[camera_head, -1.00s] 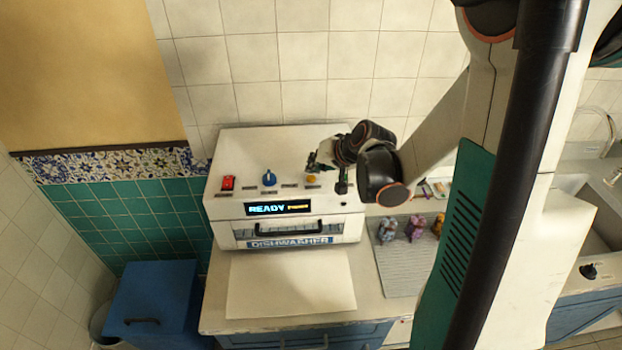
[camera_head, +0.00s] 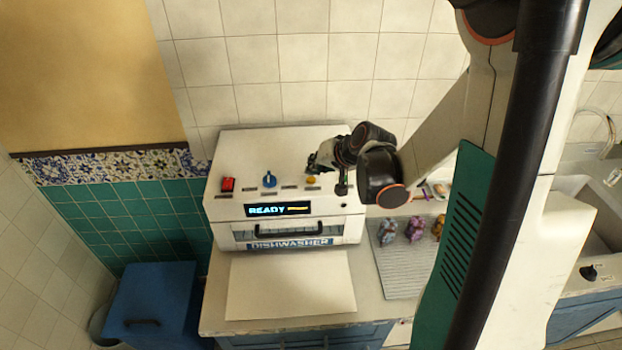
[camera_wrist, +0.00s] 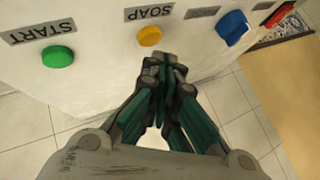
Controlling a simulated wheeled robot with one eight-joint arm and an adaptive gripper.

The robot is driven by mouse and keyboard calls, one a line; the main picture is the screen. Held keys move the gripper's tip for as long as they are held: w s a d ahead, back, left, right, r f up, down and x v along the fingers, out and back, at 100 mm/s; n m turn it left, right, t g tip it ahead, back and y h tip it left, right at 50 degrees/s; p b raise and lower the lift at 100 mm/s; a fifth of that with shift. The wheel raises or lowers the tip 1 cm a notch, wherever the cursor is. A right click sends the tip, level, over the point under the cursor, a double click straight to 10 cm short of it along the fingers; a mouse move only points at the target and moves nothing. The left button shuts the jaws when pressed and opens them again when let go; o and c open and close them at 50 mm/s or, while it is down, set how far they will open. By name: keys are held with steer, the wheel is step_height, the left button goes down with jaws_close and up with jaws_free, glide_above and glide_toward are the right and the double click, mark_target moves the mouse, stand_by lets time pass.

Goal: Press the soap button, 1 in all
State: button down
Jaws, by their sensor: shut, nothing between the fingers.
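The yellow-orange soap button (camera_head: 311,180) is on the sloping top panel of the white dishwasher (camera_head: 345,232). It also shows in the wrist view (camera_wrist: 149,36), below the SOAP label (camera_wrist: 149,13). My gripper (camera_head: 313,164) is over the panel, just behind the soap button in the head view. In the wrist view its fingertips (camera_wrist: 165,62) are together and empty, just below and to the right of the button. A small gap shows between them and the button there; I cannot tell the exact depth.
A green START button (camera_wrist: 58,57) is left of the soap button in the wrist view. A blue knob (camera_wrist: 233,28) and red switch (camera_wrist: 280,15) are to its right. The display (camera_head: 278,208) reads READY. Several small figures stand on the ribbed drainboard (camera_head: 398,285).

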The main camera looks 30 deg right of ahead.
mark_target(314, 178)
steer(key=shift+f, duration=0.1)
steer(key=shift+f+b, duration=0.35)
steer(key=shift+b, duration=0.15)
steer(key=shift+f+b, duration=0.4)
steer(key=shift+b, duration=0.05)
stand_by(0.6)
steer(key=shift+r, duration=0.1)
steer(key=shift+r+p, duration=0.55)
steer(key=shift+r, duration=0.2)
steer(key=shift+r+p, duration=1.85)
steer(key=shift+r, duration=0.75)
steer(key=shift+f, duration=0.1)
